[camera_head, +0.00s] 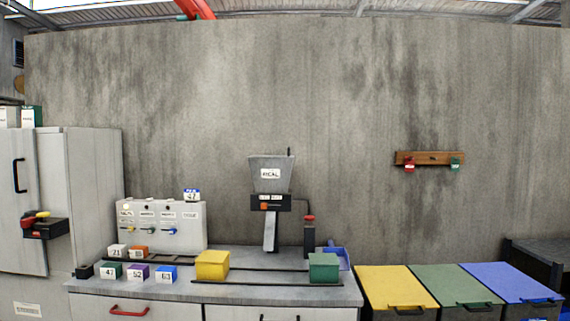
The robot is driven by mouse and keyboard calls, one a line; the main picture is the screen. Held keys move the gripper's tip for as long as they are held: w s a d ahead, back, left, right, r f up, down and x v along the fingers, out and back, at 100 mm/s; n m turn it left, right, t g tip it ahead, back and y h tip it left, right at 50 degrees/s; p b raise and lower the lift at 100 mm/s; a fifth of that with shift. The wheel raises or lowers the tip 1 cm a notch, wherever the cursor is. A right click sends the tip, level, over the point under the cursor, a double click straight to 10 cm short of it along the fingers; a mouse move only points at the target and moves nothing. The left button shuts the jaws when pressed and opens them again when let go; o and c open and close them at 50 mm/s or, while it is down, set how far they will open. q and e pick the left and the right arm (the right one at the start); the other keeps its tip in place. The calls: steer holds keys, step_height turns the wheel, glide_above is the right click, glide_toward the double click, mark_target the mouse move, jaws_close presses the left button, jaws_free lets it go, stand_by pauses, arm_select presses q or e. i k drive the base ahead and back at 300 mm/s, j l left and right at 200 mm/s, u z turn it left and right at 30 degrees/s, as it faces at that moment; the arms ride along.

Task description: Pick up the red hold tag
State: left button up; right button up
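The red hold tag (409,165) hangs at the left end of a wooden rail (432,157) on the concrete wall, right of the picture's centre. A green tag (455,164) hangs at the right end of the same rail. Neither of my grippers shows in the head view. Any lettering on the tags is too small to read.
A grey counter (190,288) stands below, with a hopper machine (270,175), a yellow block (212,265) and a green block (323,267). Yellow (395,284), green (455,284) and blue (510,281) lidded bins stand under the rail. The wall around the rail is clear.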

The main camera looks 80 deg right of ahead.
mark_target(408, 165)
steer(key=z, duration=3.35)
steer(key=i+l+z, duration=0.1)
steer(key=i+l, duration=0.15)
steer(key=i, duration=0.15)
steer(key=i+l, duration=0.25)
steer(key=i, duration=0.2)
steer(key=i+l+z, duration=0.15)
steer(key=i, duration=0.3)
steer(key=l, duration=0.1)
